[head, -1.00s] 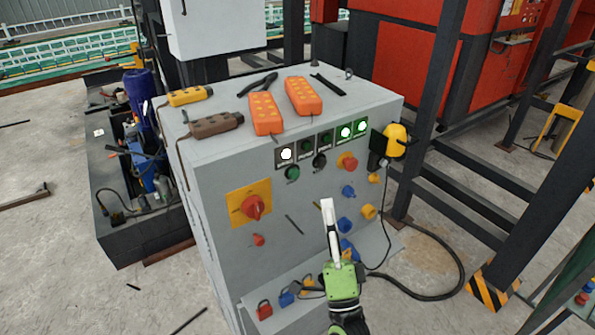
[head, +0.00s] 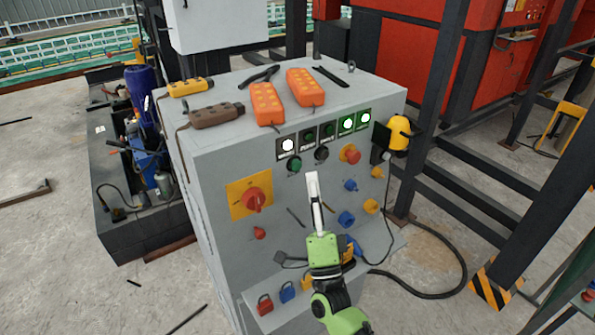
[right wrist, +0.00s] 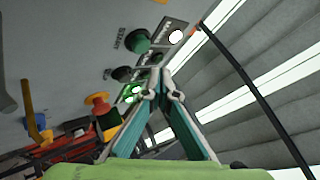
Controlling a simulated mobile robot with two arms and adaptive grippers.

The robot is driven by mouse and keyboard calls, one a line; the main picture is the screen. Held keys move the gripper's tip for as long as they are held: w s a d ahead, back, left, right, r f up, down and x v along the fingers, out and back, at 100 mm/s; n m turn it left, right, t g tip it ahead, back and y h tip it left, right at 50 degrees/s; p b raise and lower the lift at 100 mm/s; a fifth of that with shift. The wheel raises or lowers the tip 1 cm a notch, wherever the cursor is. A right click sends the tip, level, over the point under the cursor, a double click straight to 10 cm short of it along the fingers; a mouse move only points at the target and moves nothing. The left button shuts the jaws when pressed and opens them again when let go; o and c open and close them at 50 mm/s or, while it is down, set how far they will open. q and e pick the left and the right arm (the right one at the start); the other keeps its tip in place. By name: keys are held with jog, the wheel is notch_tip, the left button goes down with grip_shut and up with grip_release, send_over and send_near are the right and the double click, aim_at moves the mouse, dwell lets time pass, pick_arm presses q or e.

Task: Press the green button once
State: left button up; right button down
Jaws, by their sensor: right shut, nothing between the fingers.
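The green button (head: 294,164) is a round button on the front of the grey control cabinet, below the leftmost indicator light. It also shows in the right wrist view (right wrist: 137,40), upper left of my fingertips. My right gripper (head: 313,178) is shut and empty, pointing up in front of the panel, a little right of and below the green button in the head view. It looks apart from the button; the exact gap to the panel is unclear. Its closed fingertips show in the right wrist view (right wrist: 160,78). My left gripper is not in view.
A dark round button (head: 321,154) sits right of the green one, then a red knob (head: 350,154). A large red rotary switch (head: 254,199) is at left. Orange pendants (head: 266,108) lie on the cabinet top. Blue and yellow sockets (head: 346,219) are lower right.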

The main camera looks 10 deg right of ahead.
aim_at(299, 163)
jog(key=shift+w+a+b, duration=0.2)
jog(key=shift+w+b, duration=0.05)
jog(key=shift+w, duration=0.3)
jog(key=shift+w+a+b, duration=0.15)
jog(key=shift+w+b, duration=0.05)
jog(key=shift+w, duration=0.35)
dwell(0.6)
jog(key=shift+w+a+b, duration=0.15)
jog(key=shift+w+b, duration=0.2)
jog(key=shift+w, duration=0.05)
jog(key=shift+w+a+b, duration=0.3)
jog(key=shift+w+b, duration=0.35)
jog(key=shift+w, duration=0.1)
dwell(1.0)
jog(key=shift+r, duration=0.1)
jog(key=shift+s+d+p, duration=0.2)
jog(key=shift+s+p, duration=0.1)
jog(key=shift+s, duration=0.3)
jog(key=shift+s+d+p, duration=0.2)
jog(key=shift+s+p, duration=0.05)
jog(key=shift+s, duration=0.35)
